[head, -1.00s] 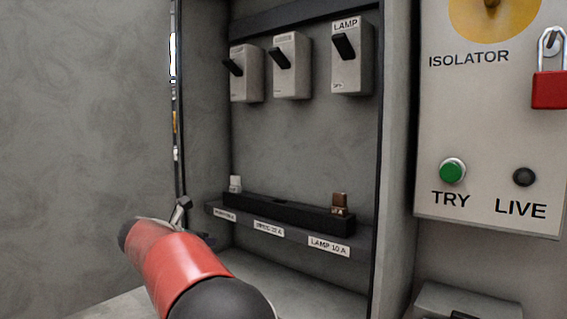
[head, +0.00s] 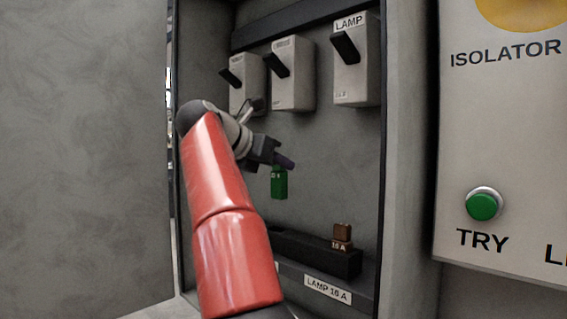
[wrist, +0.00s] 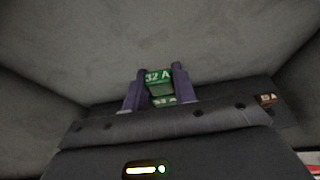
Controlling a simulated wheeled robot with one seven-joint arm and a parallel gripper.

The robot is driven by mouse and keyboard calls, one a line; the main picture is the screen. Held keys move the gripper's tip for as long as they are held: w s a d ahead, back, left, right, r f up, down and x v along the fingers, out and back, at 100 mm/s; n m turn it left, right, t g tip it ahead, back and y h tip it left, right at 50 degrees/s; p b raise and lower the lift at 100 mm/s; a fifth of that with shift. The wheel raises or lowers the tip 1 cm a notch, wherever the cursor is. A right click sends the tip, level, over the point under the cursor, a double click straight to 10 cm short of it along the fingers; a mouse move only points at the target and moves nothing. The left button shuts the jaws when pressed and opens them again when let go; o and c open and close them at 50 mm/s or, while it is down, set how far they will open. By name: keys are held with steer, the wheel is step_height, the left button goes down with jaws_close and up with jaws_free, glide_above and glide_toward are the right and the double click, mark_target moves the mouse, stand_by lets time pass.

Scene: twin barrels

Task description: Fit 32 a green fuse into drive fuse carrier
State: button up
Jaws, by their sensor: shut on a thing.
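My gripper (head: 284,165) is shut on a green fuse (head: 279,183), which hangs below the fingers inside the cabinet. In the wrist view the fuse (wrist: 158,78) reads 32 A and sits between the two purple-grey fingers (wrist: 156,88). In the head view the fuse is above the black fuse carrier strip (head: 318,257), clear of it. The middle and left of the strip are hidden behind my red arm, so the drive carrier and its label do not show. A brown fuse (head: 342,237) stands at the strip's right end, above the LAMP label (head: 328,290).
Three grey switches with black levers line the cabinet's upper back, the right one being the LAMP switch (head: 352,65). The cabinet's right wall (head: 405,160) stands close by. A panel with a green TRY button (head: 482,204) is at right. An open grey door (head: 85,150) is at left.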

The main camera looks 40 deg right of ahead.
mark_target(275, 188)
steer(key=shift+a, duration=0.1)
steer(key=shift+a, duration=0.1)
steer(key=shift+f, duration=0.2)
step_height(275, 188, down, 5)
steer(key=b, duration=0.5)
steer(key=shift+f, duration=0.15)
steer(key=shift+f+b, duration=2.25)
steer(key=shift+f, duration=0.55)
stand_by(1.5)
steer(key=o, duration=1.1)
steer(key=shift+p+v, duration=0.75)
steer(key=shift+v, duration=3.2)
